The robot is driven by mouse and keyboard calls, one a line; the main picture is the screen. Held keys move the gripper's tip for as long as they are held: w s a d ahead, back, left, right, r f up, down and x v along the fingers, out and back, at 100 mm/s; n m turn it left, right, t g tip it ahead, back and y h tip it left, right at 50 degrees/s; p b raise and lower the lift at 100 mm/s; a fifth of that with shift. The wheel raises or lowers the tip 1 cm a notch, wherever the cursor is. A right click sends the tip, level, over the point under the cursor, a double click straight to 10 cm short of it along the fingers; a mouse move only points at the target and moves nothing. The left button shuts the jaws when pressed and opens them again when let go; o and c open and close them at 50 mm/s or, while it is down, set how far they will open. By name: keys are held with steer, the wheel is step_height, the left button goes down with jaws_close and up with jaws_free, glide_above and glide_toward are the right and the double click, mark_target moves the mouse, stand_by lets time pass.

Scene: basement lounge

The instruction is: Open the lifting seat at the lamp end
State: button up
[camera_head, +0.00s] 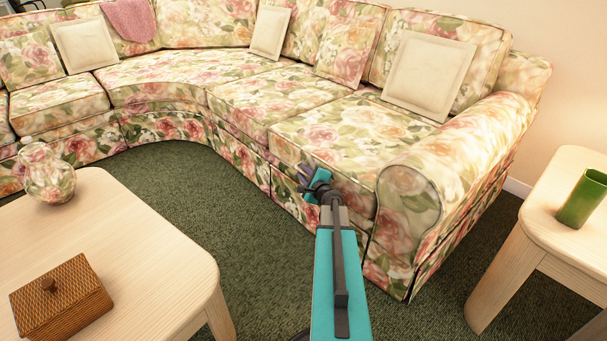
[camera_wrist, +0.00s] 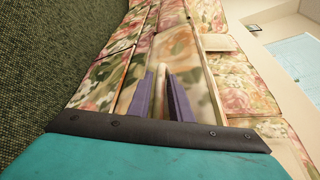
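The floral sectional sofa's right-end seat (camera_head: 325,132) lies flat beside the rolled armrest (camera_head: 440,190). My gripper (camera_head: 312,180) is at the front edge of this seat, near the armrest. In the wrist view, the two purple fingers of my gripper (camera_wrist: 161,92) stand apart, pointing at floral upholstery (camera_wrist: 178,48). A pale strip (camera_wrist: 160,78) shows between the fingers; I cannot tell whether they touch it. No lamp is in view, only a warm glow on the wall at the right.
A pale coffee table (camera_head: 130,235) with a floral vase (camera_head: 48,175) and woven box (camera_head: 62,300) stands at left. A side table (camera_head: 540,215) with a green cup (camera_head: 582,198) is at right. A cream pillow (camera_head: 428,75) sits on the end seat. Green carpet (camera_head: 225,235) is clear between.

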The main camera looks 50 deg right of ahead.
jaws_close()
